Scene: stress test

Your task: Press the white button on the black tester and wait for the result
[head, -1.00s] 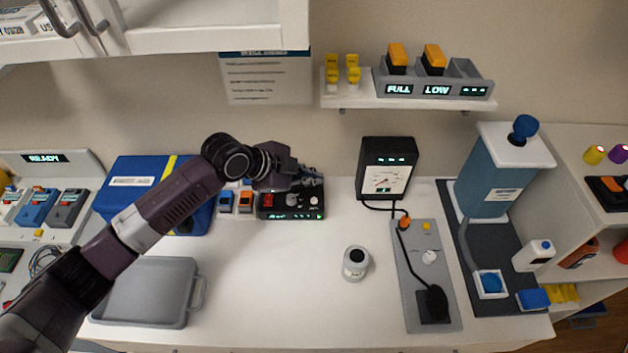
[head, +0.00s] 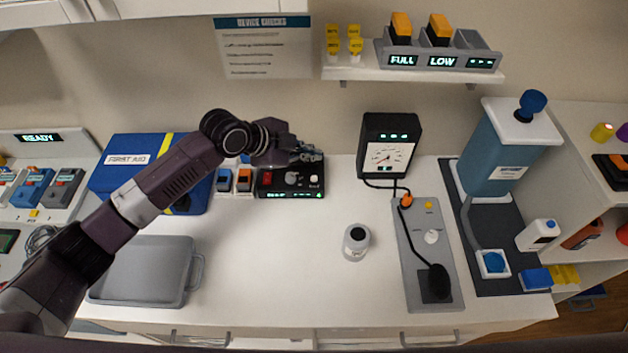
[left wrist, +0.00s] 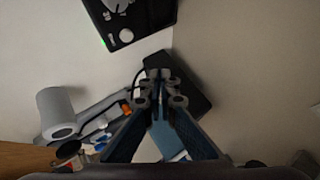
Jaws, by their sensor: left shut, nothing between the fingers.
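The black tester (head: 278,184) lies at the back of the white counter. It has a red switch, a grey-white knob and a small white button (head: 314,179) at its right end. A lit display runs along its front; its text is too small to read. My left gripper (head: 318,156) is shut and empty, held just behind and above the tester's right end; I see no contact with the button. In the left wrist view the tester (left wrist: 150,18) is at the top, with the knob and white button (left wrist: 126,36) visible, apart from the closed fingertips (left wrist: 160,82). My right gripper is out of view.
A black gauge box (head: 389,140) stands right of the tester. A white jar (head: 356,243), a grey panel (head: 414,260) and a grey tray (head: 146,268) lie on the counter. A blue first aid case (head: 125,172) stands left. The counter's middle front is clear.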

